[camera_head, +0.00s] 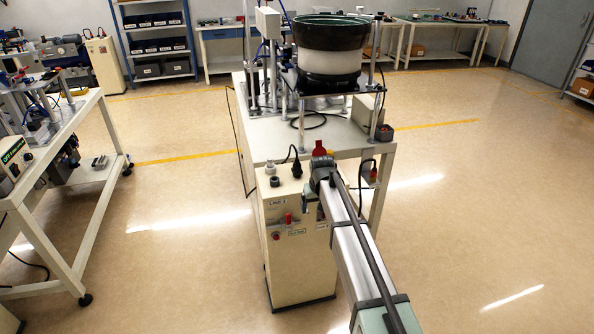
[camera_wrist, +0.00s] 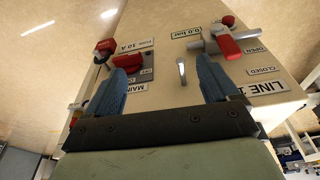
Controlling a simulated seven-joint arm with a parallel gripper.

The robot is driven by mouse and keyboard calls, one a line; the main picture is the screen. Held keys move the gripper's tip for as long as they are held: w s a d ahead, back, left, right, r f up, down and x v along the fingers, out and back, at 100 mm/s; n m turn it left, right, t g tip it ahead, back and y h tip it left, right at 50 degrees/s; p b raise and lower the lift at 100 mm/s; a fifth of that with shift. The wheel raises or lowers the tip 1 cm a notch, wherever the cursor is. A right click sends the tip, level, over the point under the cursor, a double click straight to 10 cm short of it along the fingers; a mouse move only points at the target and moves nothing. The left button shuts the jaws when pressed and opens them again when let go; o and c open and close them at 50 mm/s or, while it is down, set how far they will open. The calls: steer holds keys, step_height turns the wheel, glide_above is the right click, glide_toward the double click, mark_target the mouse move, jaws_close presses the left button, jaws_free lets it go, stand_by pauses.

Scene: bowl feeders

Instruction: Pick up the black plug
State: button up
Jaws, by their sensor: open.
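A black plug (camera_head: 297,169) with a thin black cable stands on top of the beige cabinet (camera_head: 296,265) in the head view, left of the end of my arm. I cannot make it out in the wrist view. My gripper (camera_wrist: 161,68) is open, its two blue fingers apart and no plug between them. It faces the cabinet's labelled panel, with a red switch (camera_wrist: 128,63) by one finger and a metal lever (camera_wrist: 181,73) between the fingertips in the picture.
A grey socket (camera_head: 270,167) and a dark round fitting (camera_head: 275,181) are near the plug. A red-handled valve (camera_wrist: 228,42) is on the panel. The bowl feeder (camera_head: 329,48) stands on the bench behind. The floor to the right is clear.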

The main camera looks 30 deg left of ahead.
step_height(320, 180, up, 15)
steer(key=n, duration=0.2)
glide_above(298, 164)
steer(key=s+d, duration=0.2)
steer(key=shift+n, duration=0.7)
steer(key=w+a+r, duration=0.2)
steer(key=w+r, duration=0.1)
steer(key=shift+a+r, duration=0.25)
steer(key=shift+a, duration=0.15)
steer(key=n, duration=0.2)
steer(key=n+g+h, duration=0.1)
steer(key=n, duration=0.1)
steer(key=shift+w+a+n+g, duration=0.1)
steer(key=shift+w+n+g, duration=0.05)
steer(key=shift+n+g, duration=0.2)
steer(key=shift+f+n+h, duration=0.1)
steer(key=shift+n+h, duration=0.2)
steer(key=shift+n, duration=0.45)
steer(key=f, duration=1.3)
steer(key=shift+s+f, duration=0.25)
steer(key=shift+f, duration=0.05)
steer(key=shift+c, duration=0.2)
